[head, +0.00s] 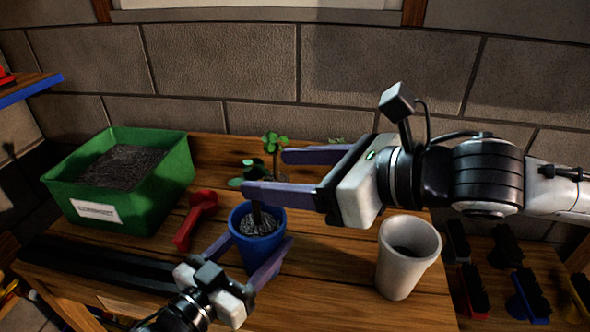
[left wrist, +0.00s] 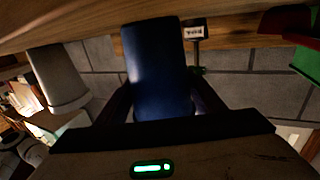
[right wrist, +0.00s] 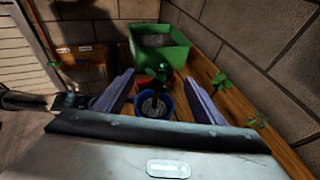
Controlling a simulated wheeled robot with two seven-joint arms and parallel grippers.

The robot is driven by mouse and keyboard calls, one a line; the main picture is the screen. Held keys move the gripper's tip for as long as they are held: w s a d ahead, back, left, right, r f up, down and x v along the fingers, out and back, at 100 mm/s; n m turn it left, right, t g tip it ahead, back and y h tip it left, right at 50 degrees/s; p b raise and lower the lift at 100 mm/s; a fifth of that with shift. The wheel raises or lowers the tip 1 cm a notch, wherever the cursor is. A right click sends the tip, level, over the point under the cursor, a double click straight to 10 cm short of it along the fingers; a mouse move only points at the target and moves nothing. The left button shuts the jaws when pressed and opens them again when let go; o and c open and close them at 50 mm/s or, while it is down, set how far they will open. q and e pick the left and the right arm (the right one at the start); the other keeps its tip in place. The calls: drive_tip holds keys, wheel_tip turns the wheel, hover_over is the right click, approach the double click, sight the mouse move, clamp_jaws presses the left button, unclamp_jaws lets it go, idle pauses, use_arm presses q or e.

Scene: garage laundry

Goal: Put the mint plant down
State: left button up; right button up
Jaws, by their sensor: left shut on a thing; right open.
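The mint plant (head: 257,212) stands upright in dark soil in a blue pot (head: 256,247); its dark leaves partly show behind the right gripper's finger. My left gripper (head: 255,255) is shut on the blue pot, one finger on each side. The pot (left wrist: 158,70) fills the space between the fingers in the left wrist view. I cannot tell whether its base touches the wooden bench (head: 330,302). My right gripper (head: 266,173) is open and empty, above the pot near the leaves. The right wrist view shows the plant (right wrist: 160,73) between and beyond its fingers.
A green bin of soil (head: 170,180) stands at the back left, with a red tool (head: 196,216) beside it. A white cup (head: 406,258) stands right of the pot. Small green sprigs (right wrist: 221,80) are along the back. Front bench wood is clear.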

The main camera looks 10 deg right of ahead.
drive_tip(key=shift+v, duration=1.2)
use_arm(q)
drive_tip(key=o, duration=1.2)
